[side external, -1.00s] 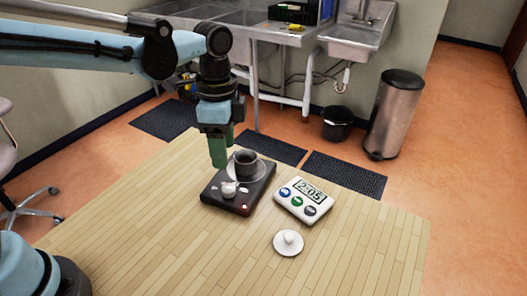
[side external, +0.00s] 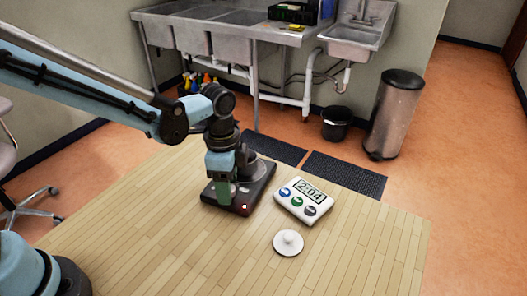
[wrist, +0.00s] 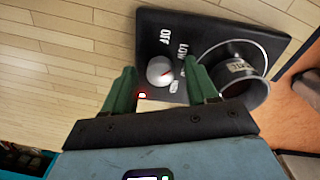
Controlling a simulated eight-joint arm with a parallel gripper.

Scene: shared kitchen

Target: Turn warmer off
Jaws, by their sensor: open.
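The warmer (side external: 262,187) is a flat black plate on the wooden table. In the wrist view the warmer (wrist: 152,27) shows the labels OFF and LOW and a third, partly hidden label around a white round knob (wrist: 159,70). A short red mark on the knob points rightward, away from OFF. A small red light (wrist: 142,96) glows on the warmer. My gripper (side external: 223,200) is low over the warmer, with its green fingers open. In the wrist view the gripper (wrist: 160,66) has one finger on each side of the knob; contact is unclear. The side view hides the knob.
A dark cup (wrist: 243,80) stands on the warmer close to the right finger. A white timer (side external: 303,200) reading 2:04 lies right of the warmer. A white round lid (side external: 288,243) with a knob lies in front. The table's front is clear.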

